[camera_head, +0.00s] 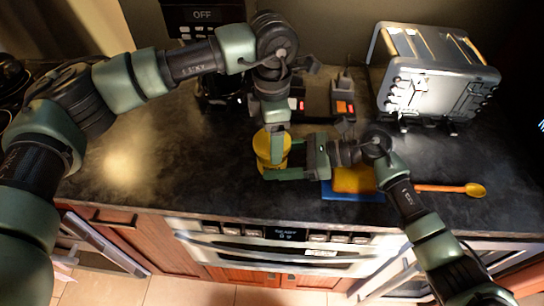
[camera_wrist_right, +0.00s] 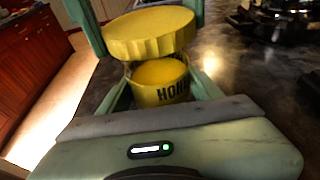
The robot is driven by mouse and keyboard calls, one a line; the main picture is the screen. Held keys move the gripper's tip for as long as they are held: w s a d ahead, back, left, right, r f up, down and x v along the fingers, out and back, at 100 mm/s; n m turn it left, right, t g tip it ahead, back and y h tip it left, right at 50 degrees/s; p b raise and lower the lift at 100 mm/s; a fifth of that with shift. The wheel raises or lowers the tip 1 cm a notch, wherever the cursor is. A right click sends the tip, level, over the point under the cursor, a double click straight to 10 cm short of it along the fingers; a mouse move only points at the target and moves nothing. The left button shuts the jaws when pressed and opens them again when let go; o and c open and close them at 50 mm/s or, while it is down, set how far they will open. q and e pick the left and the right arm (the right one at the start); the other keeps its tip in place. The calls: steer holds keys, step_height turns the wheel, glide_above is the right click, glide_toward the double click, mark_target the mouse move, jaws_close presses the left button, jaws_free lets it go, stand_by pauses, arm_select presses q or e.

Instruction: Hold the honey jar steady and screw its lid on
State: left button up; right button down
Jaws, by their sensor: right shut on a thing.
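The yellow honey jar (camera_wrist_right: 165,92) stands upright on the dark counter, its lettering partly visible in the right wrist view. My right gripper (camera_head: 279,158) reaches in from the right and is shut on the jar, a finger on each side. The yellow ridged lid (camera_wrist_right: 150,36) is above the jar, and part of the jar's top shows beneath it. My left gripper (camera_head: 276,137) comes down from above, with its green fingers on both sides of the lid; it appears closed on it. In the head view the grippers hide much of the jar (camera_head: 272,166) and lid.
A toaster-like silver appliance (camera_head: 437,80) stands at the back right. A blue board (camera_head: 350,196) with a yellow item (camera_head: 354,180) and a wooden spoon (camera_head: 455,188) lie right of the jar. The counter (camera_head: 190,165) left of the jar is clear.

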arm_select(q)
steer(key=m, duration=1.4)
steer(key=shift+m, duration=0.3)
steer(key=o, duration=1.4)
steer(key=shift+r, duration=0.1)
steer(key=shift+r, duration=2.4)
